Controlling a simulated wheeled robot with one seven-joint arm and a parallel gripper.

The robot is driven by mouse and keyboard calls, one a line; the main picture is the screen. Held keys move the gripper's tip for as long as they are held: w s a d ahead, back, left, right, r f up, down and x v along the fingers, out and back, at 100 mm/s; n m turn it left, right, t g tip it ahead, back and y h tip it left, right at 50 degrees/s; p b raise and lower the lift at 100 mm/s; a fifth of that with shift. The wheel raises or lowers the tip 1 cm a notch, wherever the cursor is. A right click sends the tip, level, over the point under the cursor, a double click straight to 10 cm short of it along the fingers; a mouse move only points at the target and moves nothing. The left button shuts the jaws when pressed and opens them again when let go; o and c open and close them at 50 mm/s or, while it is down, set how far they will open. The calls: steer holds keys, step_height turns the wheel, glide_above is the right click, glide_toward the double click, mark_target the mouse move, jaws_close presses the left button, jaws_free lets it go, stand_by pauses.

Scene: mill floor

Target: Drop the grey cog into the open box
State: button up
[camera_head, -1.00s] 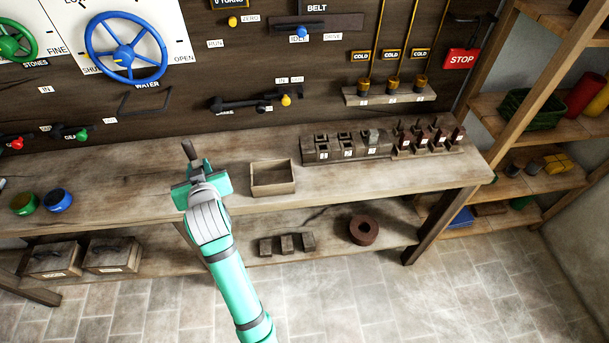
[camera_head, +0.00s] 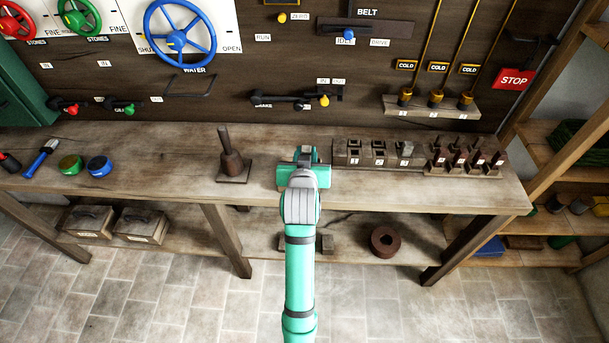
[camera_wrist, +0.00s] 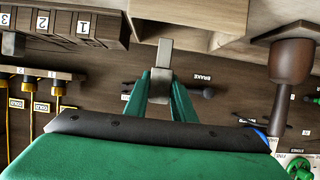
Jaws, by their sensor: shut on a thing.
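My gripper (camera_head: 305,157) is above the bench in the head view, shut on a small grey piece that I take as the grey cog. In the wrist view my fingers (camera_wrist: 163,85) pinch this grey cog (camera_wrist: 163,55), which looks like a plain block from this side. The open box (camera_wrist: 190,10) is light wood and shows at the top of the wrist view, just beyond the cog. In the head view my arm and gripper hide most of the box. The gap between cog and box cannot be judged.
A dark spindle on a square base (camera_head: 232,165) stands left of my gripper. A numbered block rack (camera_head: 372,155) and a rack of dark pegs (camera_head: 465,160) stand to the right. Green and blue round pots (camera_head: 100,166) sit at the left. Clear bench lies between pots and spindle.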

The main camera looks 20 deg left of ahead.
step_height(320, 180, down, 4)
steer(key=shift+f, duration=0.1)
steer(key=shift+w+f, duration=0.15)
